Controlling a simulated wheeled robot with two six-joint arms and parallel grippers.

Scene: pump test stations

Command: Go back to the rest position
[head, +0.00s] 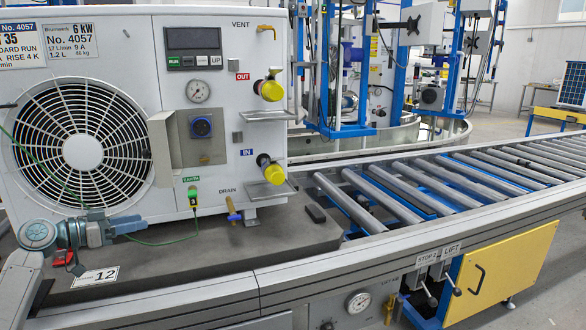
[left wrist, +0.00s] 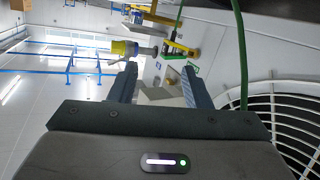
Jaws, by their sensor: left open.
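My left gripper (head: 130,225) is at the lower left in the head view, in front of the grey pump unit (head: 230,110) and below its round fan grille (head: 84,142). In the left wrist view, the two fingers of the left gripper (left wrist: 160,82) stand apart with no object held between them. A green wire (head: 170,241) runs from a green clip (head: 193,195) at the EARTH point and passes by the gripper; whether it touches cannot be told. My right gripper is not in view.
The unit stands on a dark plate (head: 290,240) on the conveyor. Valves with yellow caps (head: 270,90) and a brass drain tap (head: 232,208) stick out from its front. A number 12 tag (head: 96,277) lies by my arm. Empty rollers (head: 400,190) extend right.

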